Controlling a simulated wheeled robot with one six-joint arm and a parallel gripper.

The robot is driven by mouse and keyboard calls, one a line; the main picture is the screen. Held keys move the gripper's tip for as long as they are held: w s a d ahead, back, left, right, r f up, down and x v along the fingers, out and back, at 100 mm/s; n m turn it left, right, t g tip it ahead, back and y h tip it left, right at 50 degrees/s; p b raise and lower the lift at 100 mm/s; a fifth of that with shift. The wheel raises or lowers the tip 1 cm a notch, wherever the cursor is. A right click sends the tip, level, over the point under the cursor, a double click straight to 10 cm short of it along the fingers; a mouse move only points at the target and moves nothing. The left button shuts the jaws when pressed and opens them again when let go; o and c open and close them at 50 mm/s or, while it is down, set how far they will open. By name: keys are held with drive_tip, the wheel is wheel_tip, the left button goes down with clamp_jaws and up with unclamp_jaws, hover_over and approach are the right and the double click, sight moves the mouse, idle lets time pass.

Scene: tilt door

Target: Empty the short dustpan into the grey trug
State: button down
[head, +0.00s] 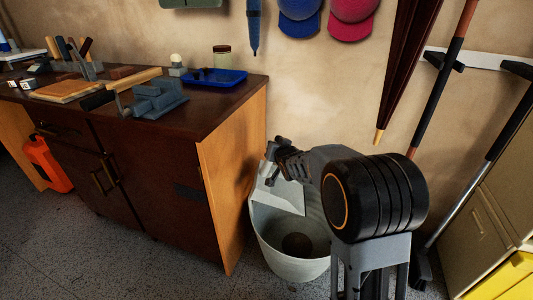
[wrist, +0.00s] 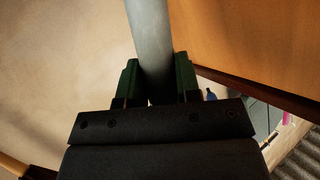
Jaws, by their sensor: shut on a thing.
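The grey trug (head: 277,262) is a pale round tub on the floor beside the bench's end. A dark brown heap (head: 297,245) lies in its bottom. The dustpan (head: 281,196), with a pale grey pan, hangs steeply tilted at the trug's back left, over its opening; no load shows on the visible face. I cannot tell whether it touches the rim. My gripper (head: 277,160) is above the pan. In the wrist view my gripper (wrist: 158,82) is shut with its green fingers on both sides of the grey dustpan handle (wrist: 149,35).
The dark workbench (head: 150,150) stands close left of the trug, bearing a vice (head: 158,98) and a blue tray (head: 215,77). A broom (head: 485,165), a dark umbrella (head: 405,60) and cabinets (head: 490,215) are at right. Open floor lies in front of the bench.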

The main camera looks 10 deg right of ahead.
drive_tip(key=s+d+f+m+t+p, duration=0.1)
drive_tip(key=s+d+m, duration=0.1)
drive_tip(key=d, duration=0.7)
drive_tip(key=s+d+f+m+t+y+p, duration=0.1)
drive_tip(key=d+m, duration=0.3)
drive_tip(key=d, duration=0.5)
drive_tip(key=s+d+f+m+t+y+p, duration=0.1)
drive_tip(key=s+d+m+t+p, duration=0.1)
drive_tip(key=d, duration=0.7)
drive_tip(key=shift+s+d+f+m+t+p, duration=0.15)
drive_tip(key=shift+s+f+m+t+p, duration=0.25)
drive_tip(key=shift+s+m+p, duration=0.5)
drive_tip(key=shift+s, duration=0.1)
drive_tip(key=shift+r, duration=0.1)
drive_tip(key=w+a+r+n+g+p, duration=0.1)
drive_tip(key=w+a+n, duration=0.1)
drive_tip(key=a, duration=0.6)
drive_tip(key=w+a+r+n+g+p, duration=0.1)
drive_tip(key=w+a+r+n+g, duration=0.1)
drive_tip(key=a, duration=0.6)
drive_tip(key=w+a+r+n+g+h+p, duration=0.1)
drive_tip(key=a+n, duration=0.3)
drive_tip(key=a, duration=0.4)
drive_tip(key=shift+w+r+n, duration=0.3)
drive_tip(key=shift+w+r, duration=0.25)
drive_tip(key=shift+r, duration=0.15)
